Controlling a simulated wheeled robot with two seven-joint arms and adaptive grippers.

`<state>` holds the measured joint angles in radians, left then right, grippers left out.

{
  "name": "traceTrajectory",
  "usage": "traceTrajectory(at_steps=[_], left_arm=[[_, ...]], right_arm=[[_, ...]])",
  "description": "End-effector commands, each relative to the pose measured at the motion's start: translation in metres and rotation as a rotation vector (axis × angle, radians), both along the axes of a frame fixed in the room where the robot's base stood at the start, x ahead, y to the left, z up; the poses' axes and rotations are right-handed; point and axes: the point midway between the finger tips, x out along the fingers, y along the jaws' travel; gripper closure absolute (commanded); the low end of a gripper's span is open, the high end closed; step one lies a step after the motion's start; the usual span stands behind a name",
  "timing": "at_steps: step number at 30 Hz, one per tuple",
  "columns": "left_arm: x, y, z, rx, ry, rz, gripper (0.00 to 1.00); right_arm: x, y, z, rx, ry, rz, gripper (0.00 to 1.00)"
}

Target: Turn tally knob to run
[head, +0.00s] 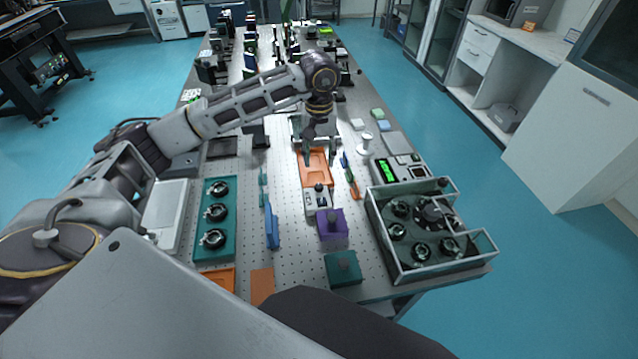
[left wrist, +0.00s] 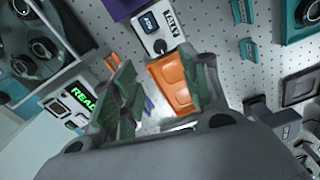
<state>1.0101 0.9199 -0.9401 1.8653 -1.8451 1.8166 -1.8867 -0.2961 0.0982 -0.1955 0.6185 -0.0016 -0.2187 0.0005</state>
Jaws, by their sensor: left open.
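A small white box (head: 317,202) with a dark knob (head: 318,187) on top stands on the perforated table, in front of an orange tray (head: 315,168). I cannot tell the knob's setting. My left gripper (head: 320,154) is open and empty above the orange tray, behind the box. In the left wrist view its green-padded fingers (left wrist: 160,68) are spread, with the box beyond their tips. My right gripper is out of view.
A purple block (head: 332,225) stands just in front of the box. A clear-walled bin (head: 382,232) with several round parts is at right. A device with a green display (head: 386,171) stands behind it. A teal tray (head: 214,240) is at left, with blue pieces (head: 271,228) between.

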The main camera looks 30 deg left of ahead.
Motion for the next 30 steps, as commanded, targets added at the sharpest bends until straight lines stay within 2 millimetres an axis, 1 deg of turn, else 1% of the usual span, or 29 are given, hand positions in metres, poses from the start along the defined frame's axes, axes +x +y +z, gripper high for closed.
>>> traceTrajectory(at_steps=[8,21,25,30], left_arm=[[-0.001,0.000,-0.036,0.000,0.004,0.000,0.55],[-0.001,0.000,-0.093,0.001,0.003,0.000,0.55],[-0.001,0.000,-0.107,-0.001,0.003,0.001,0.55],[0.000,0.000,-0.117,0.000,0.001,0.001,0.55]], right_arm=[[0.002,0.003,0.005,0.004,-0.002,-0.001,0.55],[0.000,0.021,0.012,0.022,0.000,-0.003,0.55],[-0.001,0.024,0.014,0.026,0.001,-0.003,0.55],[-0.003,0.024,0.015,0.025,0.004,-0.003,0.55]])
